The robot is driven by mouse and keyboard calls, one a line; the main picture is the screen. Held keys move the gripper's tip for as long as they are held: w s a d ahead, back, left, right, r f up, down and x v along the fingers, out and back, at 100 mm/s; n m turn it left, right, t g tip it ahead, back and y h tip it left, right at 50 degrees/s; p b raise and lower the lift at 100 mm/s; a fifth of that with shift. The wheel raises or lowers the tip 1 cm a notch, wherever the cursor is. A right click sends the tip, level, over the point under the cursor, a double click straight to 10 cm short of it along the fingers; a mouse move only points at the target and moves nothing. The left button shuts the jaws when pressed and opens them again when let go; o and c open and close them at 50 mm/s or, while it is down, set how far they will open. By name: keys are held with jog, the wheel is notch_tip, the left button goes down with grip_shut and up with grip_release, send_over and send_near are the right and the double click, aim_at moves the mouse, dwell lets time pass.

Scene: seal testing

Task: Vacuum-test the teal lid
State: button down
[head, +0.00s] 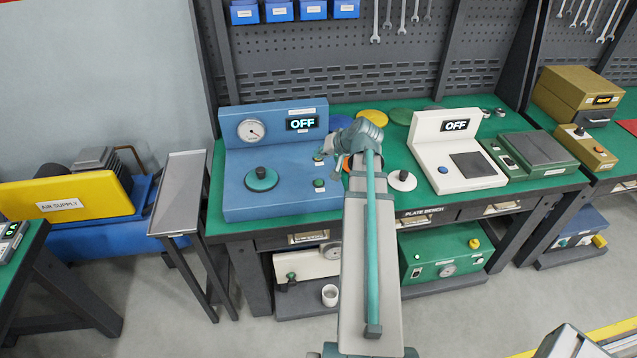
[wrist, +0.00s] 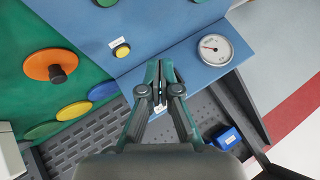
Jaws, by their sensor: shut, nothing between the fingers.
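The teal lid (head: 262,183), a round disc with a dark knob, lies flat on the left of the blue test station's deck (head: 290,205). The station has a dial gauge (head: 251,130) and a display (head: 303,124) reading OFF. A green button (head: 319,184) sits on the right of its deck. A yellow button (wrist: 121,50) shows in the wrist view. My gripper (head: 321,156) is over the right rear of the deck. In the wrist view, its fingers (wrist: 160,70) are together and empty, beside the yellow button. Contact with the station cannot be told.
A white station (head: 455,125), also reading OFF, stands to the right. A white lid (head: 402,182) lies between the stations. Orange (wrist: 40,66), yellow (wrist: 75,110) and green (wrist: 44,130) discs lie beside the blue station. A narrow grey side table (head: 180,190) stands left of the bench.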

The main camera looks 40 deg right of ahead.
aim_at(320, 183)
jog(key=shift+f+b, duration=2.5)
jog(key=shift+f, duration=1.8)
jog(key=shift+f+b, duration=0.4)
jog(key=shift+f, duration=0.05)
jog(key=shift+f+b, duration=0.3)
jog(key=shift+f, duration=0.05)
jog(key=shift+r, duration=0.1)
jog(key=shift+r+p, duration=0.45)
jog(key=shift+r, duration=0.25)
jog(key=shift+r, duration=0.1)
jog(key=shift+r+p, duration=1.45)
jog(key=shift+r, duration=1)
